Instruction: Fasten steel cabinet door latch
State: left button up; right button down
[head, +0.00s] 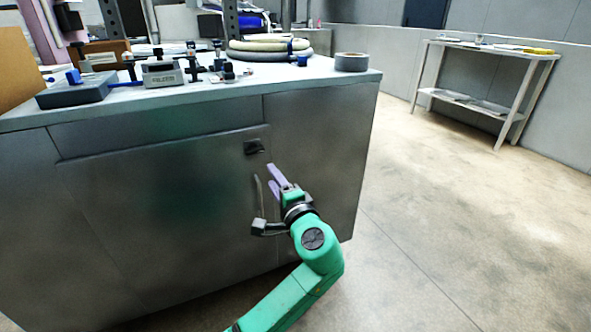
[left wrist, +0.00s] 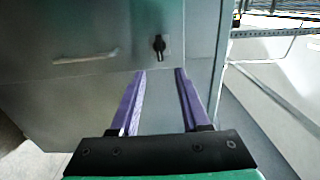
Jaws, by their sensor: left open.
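The steel cabinet door (head: 170,195) looks flush with the cabinet front. Its dark latch (head: 254,147) sits near the door's upper right corner. It also shows in the left wrist view (left wrist: 159,45), just beyond and between my fingertips. A slim bar handle (head: 259,195) is below the latch; in the left wrist view the handle (left wrist: 85,57) lies to the left of the latch. My left gripper (head: 273,174), with purple fingers, is open and empty in front of the door, just below and right of the latch. It appears apart from the latch. My right gripper is not in view.
The cabinet top (head: 290,88) carries a tape roll (head: 351,62), stacked hoses (head: 270,48), a grey block (head: 75,93) and several small tools. A white shelf table (head: 480,48) stands at the back right. The floor right of the cabinet is clear.

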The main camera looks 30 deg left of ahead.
aim_at(256, 153)
pick_arm(q)
jog(key=b+x, duration=0.1)
jog(key=x, duration=1.3)
jog(key=shift+w+a+f+b, duration=0.1)
jog(key=shift+w+a+b, duration=0.1)
jog(key=shift+b, duration=0.2)
jog(key=shift+s, duration=0.1)
grip_shut()
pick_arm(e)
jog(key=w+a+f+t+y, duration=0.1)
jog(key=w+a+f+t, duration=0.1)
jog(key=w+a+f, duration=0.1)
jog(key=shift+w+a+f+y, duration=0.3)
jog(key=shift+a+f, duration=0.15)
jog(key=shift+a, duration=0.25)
